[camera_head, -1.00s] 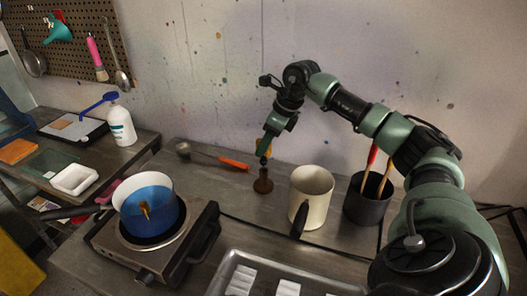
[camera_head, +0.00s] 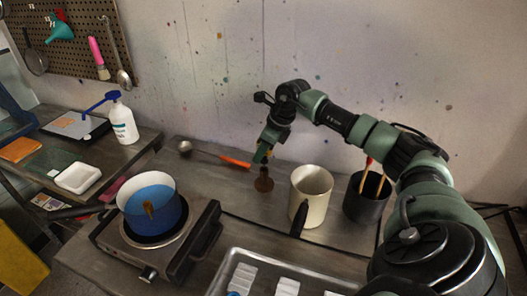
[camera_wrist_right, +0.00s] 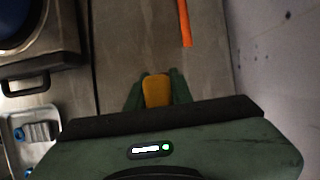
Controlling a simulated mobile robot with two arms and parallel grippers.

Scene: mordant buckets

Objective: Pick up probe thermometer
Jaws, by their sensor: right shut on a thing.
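The probe thermometer appears to be the yellow-orange piece (camera_wrist_right: 157,91) between the fingers of my right gripper (camera_wrist_right: 156,88) in the right wrist view. The fingers hide most of the piece. I cannot tell whether its lower end is still in the stand. My left gripper is not in view.
A cream mug (camera_head: 311,196) and a dark pot of tools (camera_head: 366,198) stand right of the gripper. An orange-handled tool (camera_head: 235,162) lies to the left. A blue pot (camera_head: 152,213) sits on a hotplate (camera_head: 187,262). A metal tray (camera_head: 222,279) is in front.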

